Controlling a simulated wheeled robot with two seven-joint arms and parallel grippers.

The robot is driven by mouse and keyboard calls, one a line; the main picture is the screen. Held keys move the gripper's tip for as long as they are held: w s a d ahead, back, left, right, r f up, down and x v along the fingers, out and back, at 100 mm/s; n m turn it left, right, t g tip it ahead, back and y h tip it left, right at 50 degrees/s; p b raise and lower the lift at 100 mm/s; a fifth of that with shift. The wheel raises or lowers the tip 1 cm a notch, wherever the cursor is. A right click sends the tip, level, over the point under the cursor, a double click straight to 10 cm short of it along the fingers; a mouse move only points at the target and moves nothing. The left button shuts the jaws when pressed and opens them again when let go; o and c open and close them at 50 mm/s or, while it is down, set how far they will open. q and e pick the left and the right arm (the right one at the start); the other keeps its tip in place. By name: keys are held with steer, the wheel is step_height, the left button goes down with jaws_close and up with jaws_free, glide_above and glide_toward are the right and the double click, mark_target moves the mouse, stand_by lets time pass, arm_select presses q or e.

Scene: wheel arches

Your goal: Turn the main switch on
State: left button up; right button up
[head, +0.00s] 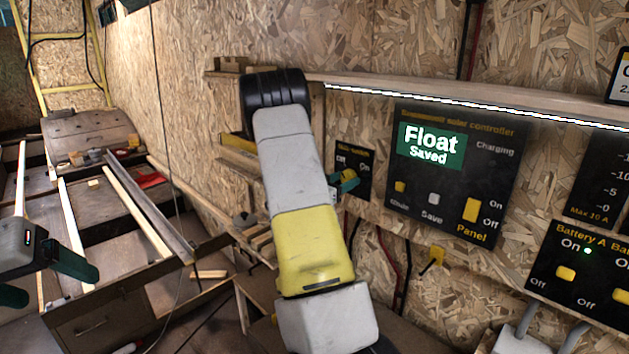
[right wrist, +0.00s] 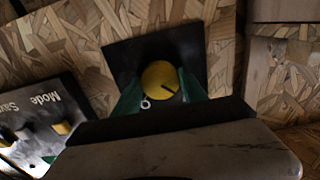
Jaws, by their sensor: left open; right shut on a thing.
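The main switch panel (head: 352,163) is a small black plate on the wood-chip wall, marked Off at left and On at right; its top lettering is partly hard to read. In the right wrist view its yellow round knob (right wrist: 160,77) sits on the black plate (right wrist: 122,58). A dark mark on the knob points to the lower right of that upside-down view. My right gripper (head: 346,182) is at the panel, its green fingers (right wrist: 161,90) shut on the knob from both sides. My left gripper (head: 50,268) is open and empty at the far left, away from the panel.
The solar controller (head: 450,180), reading Float and Saved, is just right of the switch. A battery panel (head: 580,270) is further right. A wooden shelf (head: 460,97) runs above. A cluttered timber frame (head: 110,215) fills the left.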

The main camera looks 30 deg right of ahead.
steer(key=m, duration=0.4)
steer(key=shift+m, duration=0.3)
steer(key=m, duration=0.4)
steer(key=shift+m, duration=0.3)
steer(key=m, duration=0.4)
steer(key=shift+m, duration=2.4)
steer(key=shift+f, duration=0.1)
steer(key=o, duration=1.4)
steer(key=shift+c, duration=0.2)
